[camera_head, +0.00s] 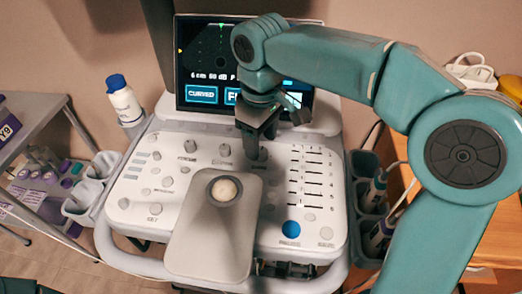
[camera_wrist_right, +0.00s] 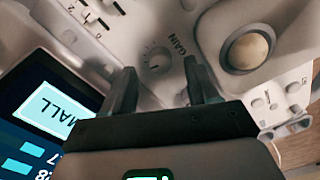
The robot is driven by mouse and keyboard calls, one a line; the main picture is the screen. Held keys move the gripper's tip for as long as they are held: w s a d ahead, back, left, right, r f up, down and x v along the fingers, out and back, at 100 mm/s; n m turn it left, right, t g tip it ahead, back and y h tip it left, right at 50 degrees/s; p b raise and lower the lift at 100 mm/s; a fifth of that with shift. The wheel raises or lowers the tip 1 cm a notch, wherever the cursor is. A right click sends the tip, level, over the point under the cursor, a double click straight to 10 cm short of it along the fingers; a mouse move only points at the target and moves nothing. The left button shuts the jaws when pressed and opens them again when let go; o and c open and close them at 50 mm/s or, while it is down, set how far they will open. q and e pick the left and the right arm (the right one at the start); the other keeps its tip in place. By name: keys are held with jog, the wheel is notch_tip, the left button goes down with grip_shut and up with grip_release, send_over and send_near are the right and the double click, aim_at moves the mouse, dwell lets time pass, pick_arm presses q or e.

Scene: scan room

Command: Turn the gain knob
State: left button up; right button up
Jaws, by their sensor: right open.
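The gain knob (camera_wrist_right: 157,59) is a small round grey knob with a pointer mark, labelled GAIN, on the pale control panel (camera_wrist_right: 215,15) in the right wrist view. My right gripper (camera_wrist_right: 160,68) is open, with one dark finger on each side of the knob in that view. I cannot tell whether the fingers touch it. In the head view the right gripper (camera_head: 256,150) points down over the upper middle of the panel (camera_head: 135,190) and mostly hides the knob. My left gripper is not in view.
A trackball (camera_head: 224,189) on a raised grey rest stands in front of the gripper. Sliders (camera_head: 312,170) lie to the right, and several other knobs to the left. The screen (camera_head: 205,60) stands behind. A white bottle with a blue cap (camera_head: 122,100) is at the left edge.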

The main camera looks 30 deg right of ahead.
aim_at(261, 154)
jog(key=shift+f, duration=1.3)
jog(key=c, duration=1)
jog(key=shift+c, duration=0.2)
jog(key=shift+r, duration=0.1)
jog(key=shift+m+p, duration=0.55)
jog(key=shift+m, duration=0.75)
jog(key=shift+m+p, duration=0.55)
jog(key=shift+m, duration=1.15)
